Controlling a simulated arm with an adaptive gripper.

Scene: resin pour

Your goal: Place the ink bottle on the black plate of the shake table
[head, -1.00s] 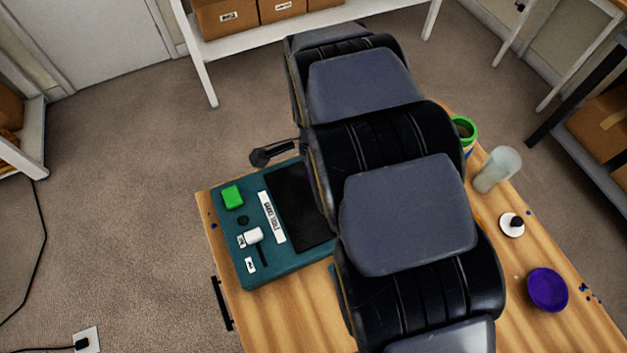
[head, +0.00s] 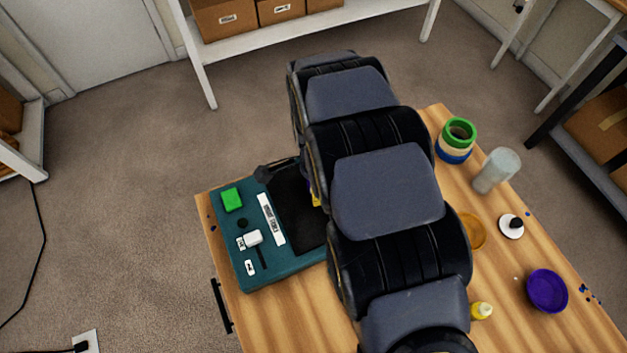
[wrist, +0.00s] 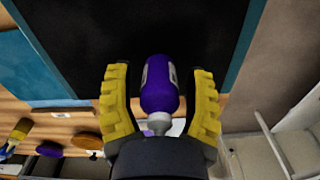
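The ink bottle (wrist: 160,85) is purple with a pale cap and sits between the yellow fingers of my gripper (wrist: 160,80) in the wrist view. My gripper appears shut on it, though the dark finger pads blend with the dark background. The black plate (wrist: 85,40) lies behind the bottle; whether the bottle touches it I cannot tell. In the head view, the plate (head: 290,205) lies on the teal shake table (head: 270,278). A yellow part of my gripper (head: 315,197) shows at the plate's right side; my arm hides the rest and the bottle.
The shake table has a green button (head: 231,199) and a white knob (head: 253,237). On the wooden table's right are tape rolls (head: 455,141), a translucent cup (head: 496,171), a purple bowl (head: 547,290) and a yellow bottle (head: 481,311). My arm crosses the table's middle.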

